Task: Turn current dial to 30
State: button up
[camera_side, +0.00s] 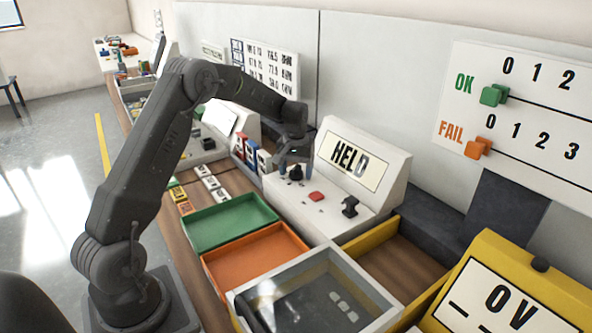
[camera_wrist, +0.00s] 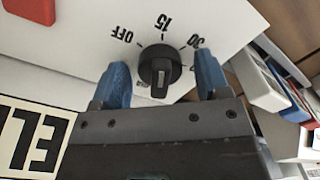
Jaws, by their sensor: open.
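The current dial (camera_wrist: 160,68) is a round black knob with a raised grip bar, on a white panel marked OFF, 15 and 30. Another mark is partly hidden by the right finger. I cannot tell for sure which mark the dial points to. In the side view the dial (camera_side: 296,173) is on the white console (camera_side: 330,225), below the HELD screen. My gripper (camera_wrist: 161,62) is open, its blue fingers on either side of the dial with visible gaps. In the side view my gripper (camera_side: 294,152) is just above the dial.
A red button (camera_side: 316,196) and a black switch (camera_side: 350,207) stand on the same console. The HELD screen (camera_side: 355,163) rises behind. Green (camera_side: 225,222) and orange (camera_side: 250,258) trays lie in front.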

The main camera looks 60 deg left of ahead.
jog(key=shift+c, duration=0.4)
jog(key=c, duration=0.8)
jog(key=shift+c, duration=0.2)
jog(key=shift+m, duration=0.4)
jog(key=m, duration=0.4)
jog(key=shift+m, duration=2.5)
jog(key=o, duration=0.9)
